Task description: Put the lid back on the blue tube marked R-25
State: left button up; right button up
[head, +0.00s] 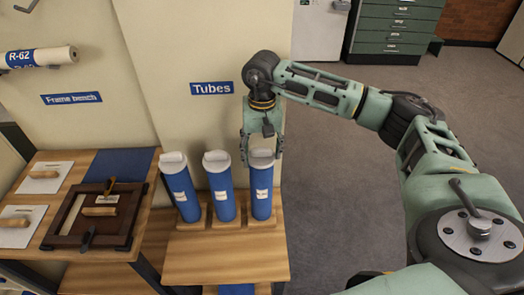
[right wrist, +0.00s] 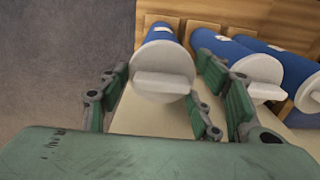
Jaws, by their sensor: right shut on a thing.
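Three blue tubes with white labels stand upright in wooden holders on the bench, each with a white lid at its top. My right gripper (head: 262,151) points down over the rightmost tube (head: 262,192), with its fingers on either side of that tube's white lid (head: 261,160). In the right wrist view this lid (right wrist: 163,72) with its grip bar lies between the fingers, at the top of its blue tube (right wrist: 162,32). The gripper is shut on the lid. I cannot tell if the lid is fully seated. The tube labels are too small to read. My left gripper is out of view.
The middle tube (head: 222,190) and the left tube (head: 183,192) stand close beside, both lidded. A wall sign reads "Tubes" (head: 211,88). A frame bench (head: 150,185) with a wooden frame (head: 122,238) is at the left. Clear bench top (head: 225,262) lies in front of the tubes.

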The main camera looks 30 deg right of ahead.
jog(key=o, duration=1)
jog(key=shift+o, duration=0.7)
jog(key=o, duration=0.4)
jog(key=shift+r, duration=0.1)
jog(key=shift+r+p, duration=2.05)
jog(key=shift+r, duration=1.4)
jog(key=shift+c, duration=0.5)
